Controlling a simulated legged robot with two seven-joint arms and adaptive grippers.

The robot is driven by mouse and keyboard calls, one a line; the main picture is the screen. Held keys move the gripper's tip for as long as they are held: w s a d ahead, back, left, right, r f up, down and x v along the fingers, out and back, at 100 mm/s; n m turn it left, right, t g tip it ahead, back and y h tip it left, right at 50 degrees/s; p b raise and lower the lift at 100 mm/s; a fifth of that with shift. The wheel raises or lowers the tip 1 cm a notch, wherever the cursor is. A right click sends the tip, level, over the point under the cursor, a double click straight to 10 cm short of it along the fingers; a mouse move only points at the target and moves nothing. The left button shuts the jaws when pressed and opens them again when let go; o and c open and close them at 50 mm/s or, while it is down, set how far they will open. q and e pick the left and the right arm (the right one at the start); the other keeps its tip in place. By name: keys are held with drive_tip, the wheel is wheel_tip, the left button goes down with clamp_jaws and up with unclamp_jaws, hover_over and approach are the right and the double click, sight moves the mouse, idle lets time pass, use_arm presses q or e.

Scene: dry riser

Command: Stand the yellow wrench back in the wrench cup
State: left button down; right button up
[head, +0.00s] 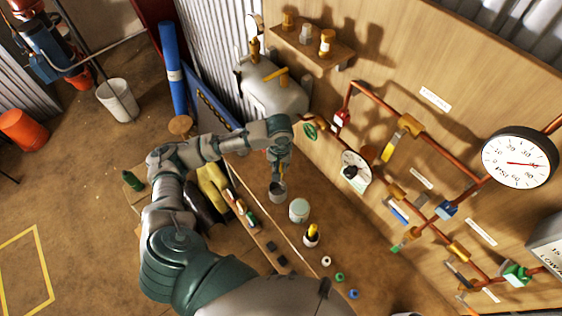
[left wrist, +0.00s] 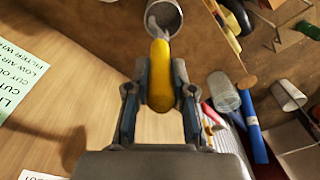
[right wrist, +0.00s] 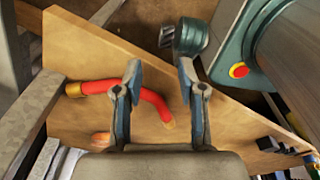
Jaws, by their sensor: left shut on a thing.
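My left gripper (head: 279,160) points down over the bench beside the panel. In the left wrist view its fingers (left wrist: 162,88) are shut on the yellow handle of the wrench (left wrist: 160,75). The wrench's grey jaw end points at the mouth of a grey metal cup (left wrist: 176,14), also seen right below the gripper in the head view (head: 277,193). I cannot tell if the wrench's tip is inside the cup or just above it. The wrench is not distinguishable in the head view. My right gripper (right wrist: 160,75) is open and empty, above a board with a red curved hose (right wrist: 150,100).
A pale jar (head: 299,210) and a dark holder with a yellow-topped item (head: 311,236) stand close right of the cup. Small coloured rings (head: 340,277) lie farther along the bench. The wooden panel (head: 400,85) with copper pipes and a gauge (head: 519,158) rises behind.

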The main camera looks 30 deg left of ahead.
use_arm(q)
drive_tip(key=f, duration=0.4)
drive_tip(key=a+f+b, duration=0.1)
drive_tip(key=f, duration=0.1)
drive_tip(key=shift+f, duration=0.15)
drive_tip(key=shift+d+f, duration=0.3)
drive_tip(key=shift+f, duration=0.8)
drive_tip(key=shift+a+f, duration=0.15)
drive_tip(key=shift+f, duration=0.05)
drive_tip(key=shift+a+f+b, duration=0.2)
drive_tip(key=shift+a+b, duration=0.05)
drive_tip(key=shift+b, duration=0.05)
drive_tip(key=shift+a, duration=0.15)
drive_tip(key=c, duration=1.4)
unclamp_jaws()
drive_tip(key=shift+c, duration=0.2)
drive_tip(key=o, duration=0.5)
drive_tip(key=shift+d, duration=0.3)
drive_tip(key=shift+d+r, duration=0.1)
drive_tip(key=r, duration=1.1)
drive_tip(key=shift+s+d, duration=0.15)
drive_tip(key=shift+s, duration=0.05)
drive_tip(key=shift+d+r, duration=0.1)
drive_tip(key=shift+r, duration=0.3)
use_arm(e)
drive_tip(key=shift+a+f, duration=0.45)
drive_tip(key=shift+f, duration=0.2)
